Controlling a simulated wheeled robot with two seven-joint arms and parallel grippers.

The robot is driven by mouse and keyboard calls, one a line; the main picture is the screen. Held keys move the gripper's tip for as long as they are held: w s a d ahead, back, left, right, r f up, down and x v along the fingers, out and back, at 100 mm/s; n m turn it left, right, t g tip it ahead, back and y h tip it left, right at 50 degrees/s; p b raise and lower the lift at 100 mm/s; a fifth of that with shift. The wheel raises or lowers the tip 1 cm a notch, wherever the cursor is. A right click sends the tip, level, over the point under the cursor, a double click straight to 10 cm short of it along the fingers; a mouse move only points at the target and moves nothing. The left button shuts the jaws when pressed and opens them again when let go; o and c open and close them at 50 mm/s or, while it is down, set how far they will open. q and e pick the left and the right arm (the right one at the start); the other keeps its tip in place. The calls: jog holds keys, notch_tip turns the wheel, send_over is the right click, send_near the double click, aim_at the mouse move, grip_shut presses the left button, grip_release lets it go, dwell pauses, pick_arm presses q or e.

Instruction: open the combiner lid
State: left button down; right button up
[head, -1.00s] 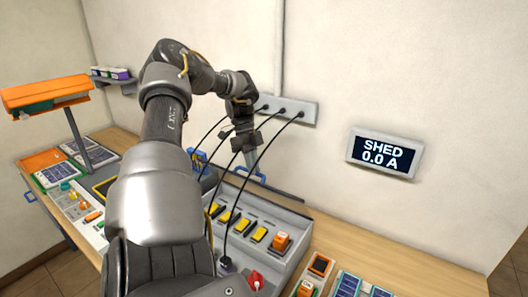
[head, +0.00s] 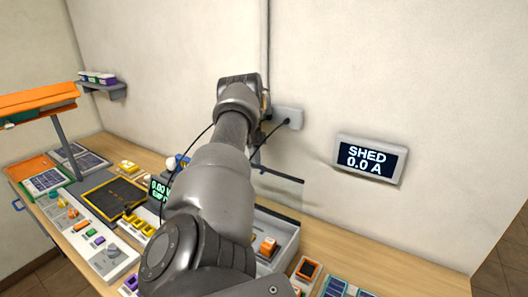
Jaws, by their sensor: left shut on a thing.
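The combiner box (head: 283,240) sits on the bench, mostly hidden behind my left arm. Its lid (head: 282,188) shows as a see-through panel with a dark upper edge, standing tilted up at the back of the box. Orange and yellow switches show in the box's open front part. My left gripper (head: 257,154) is at the lid's upper edge, largely hidden by my own wrist and forearm, and is shut on the lid. The exact grip on the handle is hidden. My right gripper is not in view.
Black cables hang from a wall socket strip (head: 289,118) close by my left arm. A display (head: 368,159) on the wall reads SHED 0.0 A. A grey control panel (head: 110,262) and a dark tray (head: 113,196) lie left.

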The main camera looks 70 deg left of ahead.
pick_arm(q)
jog(key=shift+a+f, duration=0.1)
jog(key=shift+f, duration=0.15)
jog(key=c, duration=1.6)
grip_release()
jog(key=shift+a+f, duration=0.1)
jog(key=shift+c, duration=0.2)
jog(key=shift+o, duration=0.9)
jog(key=shift+w+a+f, duration=0.1)
jog(key=shift+w+a, duration=0.05)
jog(key=shift+a, duration=0.15)
jog(key=s+d+r+b, duration=0.5)
jog(key=d+r+b, duration=0.1)
jog(key=d+r, duration=0.7)
jog(key=shift+s+b, duration=0.15)
jog(key=shift+b, duration=0.25)
